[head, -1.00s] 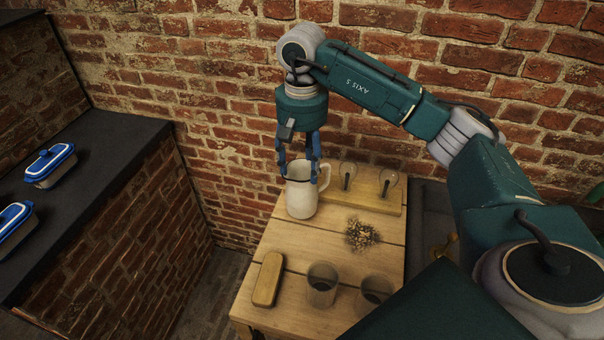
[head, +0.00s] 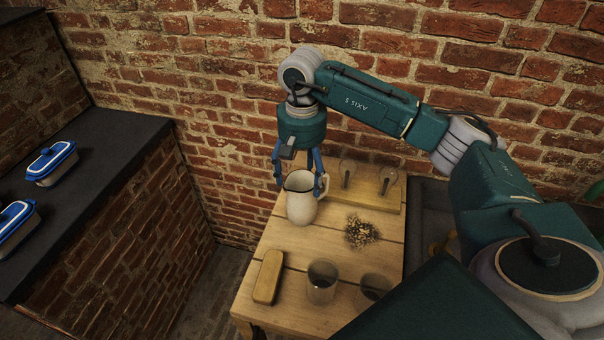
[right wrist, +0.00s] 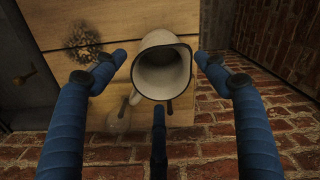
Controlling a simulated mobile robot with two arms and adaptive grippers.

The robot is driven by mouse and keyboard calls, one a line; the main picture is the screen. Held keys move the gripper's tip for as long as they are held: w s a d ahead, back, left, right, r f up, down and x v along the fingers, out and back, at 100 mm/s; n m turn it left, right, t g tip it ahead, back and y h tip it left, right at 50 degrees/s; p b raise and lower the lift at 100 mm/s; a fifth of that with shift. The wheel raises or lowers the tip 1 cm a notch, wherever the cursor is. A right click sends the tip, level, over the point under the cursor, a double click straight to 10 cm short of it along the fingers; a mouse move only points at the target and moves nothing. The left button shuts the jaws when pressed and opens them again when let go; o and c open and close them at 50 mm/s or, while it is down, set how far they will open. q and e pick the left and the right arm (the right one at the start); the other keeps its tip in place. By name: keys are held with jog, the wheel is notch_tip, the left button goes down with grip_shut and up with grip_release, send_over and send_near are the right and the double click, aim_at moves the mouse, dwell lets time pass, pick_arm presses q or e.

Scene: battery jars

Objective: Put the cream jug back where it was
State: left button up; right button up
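The cream jug (head: 301,207) stands upright at the back left of the wooden table (head: 300,247), near the brick wall. Its dark-edged rim and handle show, with the handle on the right in the head view. My right gripper (head: 300,186) points down over the jug, its blue fingers spread on either side of the rim. In the right wrist view, the jug (right wrist: 163,72) lies between the fingertips (right wrist: 161,58) with a gap on both sides. The gripper looks open and holds nothing. My left gripper is out of view.
A wooden board with two bulbs (head: 372,203) is right of the jug. A scattered pile (head: 360,232), two glass jars (head: 322,282) (head: 374,288) and a wooden block (head: 268,277) are on the table. Blue-lidded boxes (head: 51,163) stand on the dark counter (head: 95,185) at left.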

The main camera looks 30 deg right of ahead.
jog(key=shift+r, duration=0.1)
notch_tip(320, 180, up, 12)
jog(key=b, duration=0.1)
jog(key=shift+b, duration=0.35)
dwell(0.6)
